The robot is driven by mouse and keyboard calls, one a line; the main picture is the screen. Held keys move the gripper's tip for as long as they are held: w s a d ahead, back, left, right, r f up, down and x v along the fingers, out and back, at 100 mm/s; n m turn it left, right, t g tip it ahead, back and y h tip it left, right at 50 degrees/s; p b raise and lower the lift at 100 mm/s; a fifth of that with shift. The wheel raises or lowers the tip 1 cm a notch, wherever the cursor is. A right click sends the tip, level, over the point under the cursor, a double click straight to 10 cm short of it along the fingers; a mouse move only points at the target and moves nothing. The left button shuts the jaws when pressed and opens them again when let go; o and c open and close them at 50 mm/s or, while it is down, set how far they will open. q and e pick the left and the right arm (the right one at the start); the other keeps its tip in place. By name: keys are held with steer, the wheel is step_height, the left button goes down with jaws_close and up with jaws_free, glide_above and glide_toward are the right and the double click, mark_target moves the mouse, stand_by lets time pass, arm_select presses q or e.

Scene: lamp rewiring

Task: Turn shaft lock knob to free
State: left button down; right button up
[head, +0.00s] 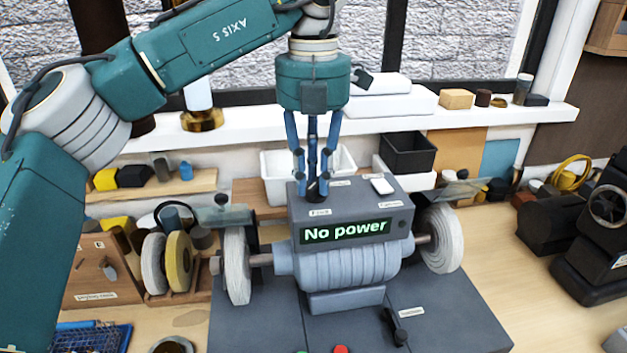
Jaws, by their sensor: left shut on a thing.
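A grey bench grinder (340,262) stands on a dark base, with a display (345,230) that reads "No power". A small dark knob (317,194) sits on top of its housing, partly hidden by my fingers. My left gripper (313,182) points straight down from above and is shut on this knob. A small white label (320,212) in front of the knob seems to read "Free". Other labels on the housing top are too small to read surely. Which way the knob points cannot be told. My right gripper is not in view.
Pale wheels (237,265) (443,238) flank the grinder. A black lever (397,326) and a red button (341,349) are at the front of the base. A rack of discs (178,262) stands left, a black machine (600,245) right. A white shelf (470,117) runs behind.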

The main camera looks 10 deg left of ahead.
mark_target(312, 183)
arm_select(q)
steer(key=n+b, duration=0.1)
steer(key=n, duration=0.3)
steer(key=shift+r+b, duration=0.1)
steer(key=shift+b, duration=0.2)
steer(key=shift+s+n+b, duration=0.1)
steer(key=shift+n+b, duration=0.4)
steer(key=shift+n, duration=1.3)
steer(key=shift+r, duration=0.1)
steer(key=c, duration=1.7)
jaws_free()
steer(key=shift+o, duration=0.7)
step_height(312, 183, up, 12)
steer(key=shift+s, duration=0.1)
